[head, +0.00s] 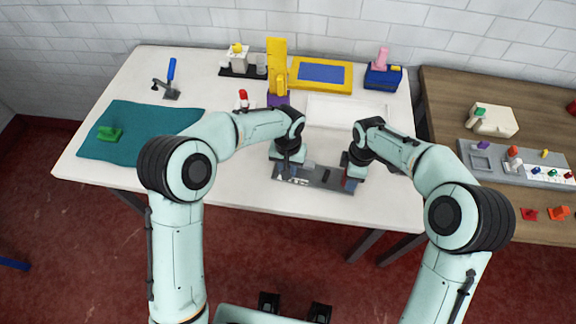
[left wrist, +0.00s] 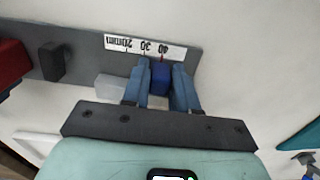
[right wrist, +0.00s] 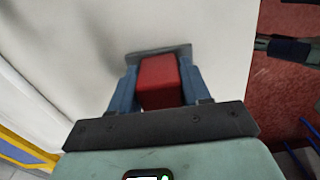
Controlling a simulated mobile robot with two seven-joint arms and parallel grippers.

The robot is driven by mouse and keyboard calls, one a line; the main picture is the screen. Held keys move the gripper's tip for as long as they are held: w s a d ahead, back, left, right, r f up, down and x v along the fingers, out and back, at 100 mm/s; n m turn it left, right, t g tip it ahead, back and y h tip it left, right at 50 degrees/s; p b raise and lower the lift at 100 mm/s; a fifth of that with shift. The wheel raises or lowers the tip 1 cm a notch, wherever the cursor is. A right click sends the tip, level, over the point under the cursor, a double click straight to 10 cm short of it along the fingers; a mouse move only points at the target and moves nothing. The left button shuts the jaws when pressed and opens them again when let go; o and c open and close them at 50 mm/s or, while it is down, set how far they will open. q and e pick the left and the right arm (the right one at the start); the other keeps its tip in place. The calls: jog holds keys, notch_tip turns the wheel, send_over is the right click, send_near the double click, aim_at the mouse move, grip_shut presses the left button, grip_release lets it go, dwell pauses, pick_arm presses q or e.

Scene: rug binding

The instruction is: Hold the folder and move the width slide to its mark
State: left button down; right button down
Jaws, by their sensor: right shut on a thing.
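The folder is a grey plate (head: 315,182) near the table's front edge. It carries a white scale strip (left wrist: 118,43) marked 20, 30 and 40, with a red mark by the 40. A blue block (left wrist: 162,78), apparently the width slide, is close to that mark. My left gripper (head: 288,170) is open, with its fingers (left wrist: 159,88) on either side of the blue block and a small gap at left. My right gripper (head: 352,178) is shut on the red block (right wrist: 159,82) at the plate's right end. The fingers partly hide both blocks.
A light block (left wrist: 110,86) and a dark block (left wrist: 52,62) stand on the plate. A teal cloth (head: 140,145) with a green piece lies at left. A yellow stand (head: 277,65), yellow-framed blue panel (head: 322,73) and white board (head: 345,110) are behind. A wooden table adjoins at right.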

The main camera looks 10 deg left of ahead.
pick_arm(q)
jog(key=shift+d, duration=1.15)
jog(key=c, duration=1)
grip_release()
jog(key=shift+a, duration=0.1)
jog(key=shift+o, duration=0.2)
jog(key=shift+r, duration=0.1)
notch_tip(320, 180, up, 12)
pick_arm(e)
jog(key=shift+c, duration=2.2)
grip_release()
